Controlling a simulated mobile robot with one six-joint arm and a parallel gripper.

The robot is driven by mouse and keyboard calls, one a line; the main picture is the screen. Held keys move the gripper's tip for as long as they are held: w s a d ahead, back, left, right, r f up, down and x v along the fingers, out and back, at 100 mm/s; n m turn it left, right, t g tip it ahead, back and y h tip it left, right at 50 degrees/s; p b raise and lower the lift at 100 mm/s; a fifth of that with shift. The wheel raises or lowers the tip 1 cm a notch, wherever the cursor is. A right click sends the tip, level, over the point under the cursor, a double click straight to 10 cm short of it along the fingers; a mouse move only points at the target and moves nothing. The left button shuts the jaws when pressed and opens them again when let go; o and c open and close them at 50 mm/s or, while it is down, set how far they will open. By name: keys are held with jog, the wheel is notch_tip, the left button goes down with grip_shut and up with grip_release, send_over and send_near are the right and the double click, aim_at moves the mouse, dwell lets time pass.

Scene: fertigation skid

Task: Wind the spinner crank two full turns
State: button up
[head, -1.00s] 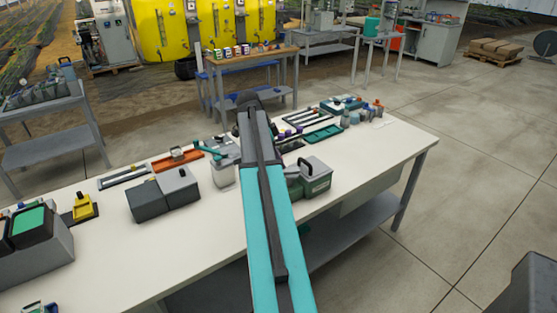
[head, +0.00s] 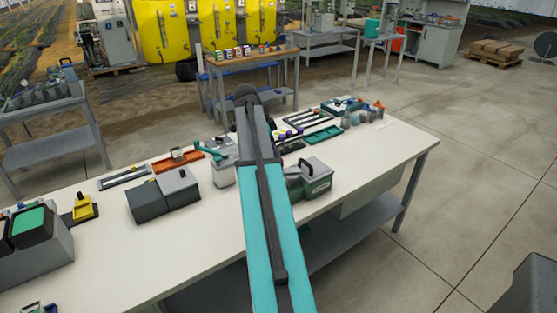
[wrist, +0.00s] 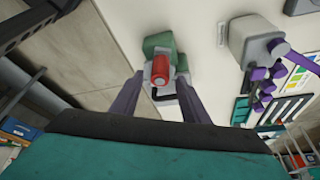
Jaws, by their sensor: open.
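In the wrist view a red cylindrical grip (wrist: 161,70), which looks like the crank's handle, stands out from a pale grey bracket over a green body (wrist: 158,42). My gripper (wrist: 158,88) is open, with one dark finger on each side just below the red grip in the picture. The grip shows between the fingers; I cannot tell whether either touches it. In the head view my arm hides the gripper and the red grip.
In the wrist view a grey housing (wrist: 252,38) with purple parts (wrist: 262,75) stands to the right. In the head view a grey-green box with a handle (head: 317,180) stands right of my arm, and a teal-levered device (head: 222,172) left. The bench's front left (head: 130,255) is mostly clear.

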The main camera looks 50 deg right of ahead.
jog(key=b+v, duration=0.1)
jog(key=v, duration=1)
jog(key=shift+r+b, duration=0.3)
jog(key=shift+b, duration=0.1)
